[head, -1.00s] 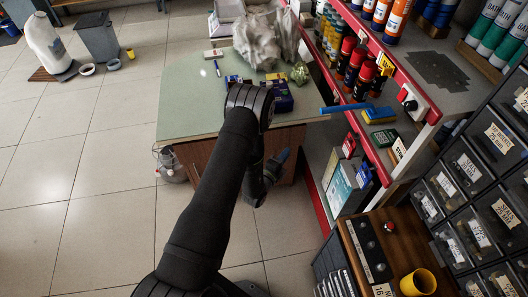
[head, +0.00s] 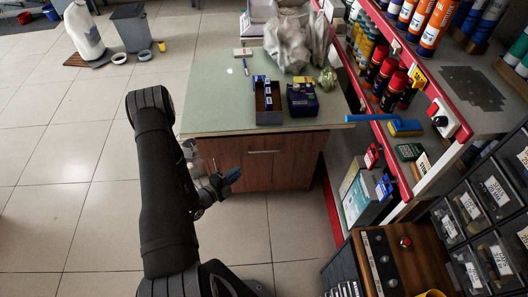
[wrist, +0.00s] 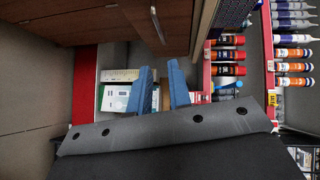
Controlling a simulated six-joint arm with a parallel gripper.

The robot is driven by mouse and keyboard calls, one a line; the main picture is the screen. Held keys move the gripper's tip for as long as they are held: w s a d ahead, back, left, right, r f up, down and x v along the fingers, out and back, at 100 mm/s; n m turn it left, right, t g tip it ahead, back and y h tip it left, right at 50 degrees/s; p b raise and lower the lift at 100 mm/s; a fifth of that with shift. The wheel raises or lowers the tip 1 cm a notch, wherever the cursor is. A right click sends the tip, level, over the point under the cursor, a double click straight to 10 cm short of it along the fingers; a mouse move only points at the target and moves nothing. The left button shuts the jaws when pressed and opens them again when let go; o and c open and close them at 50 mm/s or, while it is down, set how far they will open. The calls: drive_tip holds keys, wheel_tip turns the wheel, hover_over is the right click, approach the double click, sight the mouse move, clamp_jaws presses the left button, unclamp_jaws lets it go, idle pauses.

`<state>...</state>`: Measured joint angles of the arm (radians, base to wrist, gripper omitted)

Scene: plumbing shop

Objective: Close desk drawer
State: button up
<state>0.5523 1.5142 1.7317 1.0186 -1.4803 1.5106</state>
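The desk (head: 215,112) has a pale green top and a brown wooden front. Its drawer front (head: 285,146) lies just under the top and has a slim metal handle (head: 263,152). I see no open drawer interior in the head view; a small gap I cannot rule out. My gripper (head: 232,177) is in front of the desk's left part, below handle height and apart from the handle in that view. In the wrist view its blue fingers (wrist: 162,88) stand apart with nothing held. Wood panels with a handle (wrist: 157,22) show beyond them.
A red-edged shelf (head: 408,65) with bottles borders the desk on the right. Tiled floor (head: 80,190) is clear on the left.

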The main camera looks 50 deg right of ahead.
drive_tip(key=d, duration=0.5)
drive_tip(key=d+f, duration=0.1)
drive_tip(key=d, duration=0.5)
drive_tip(key=d+f, duration=0.1)
drive_tip(key=d, duration=0.5)
drive_tip(key=shift+s+f, duration=0.15)
drive_tip(key=shift+f, duration=0.05)
clamp_jaws()
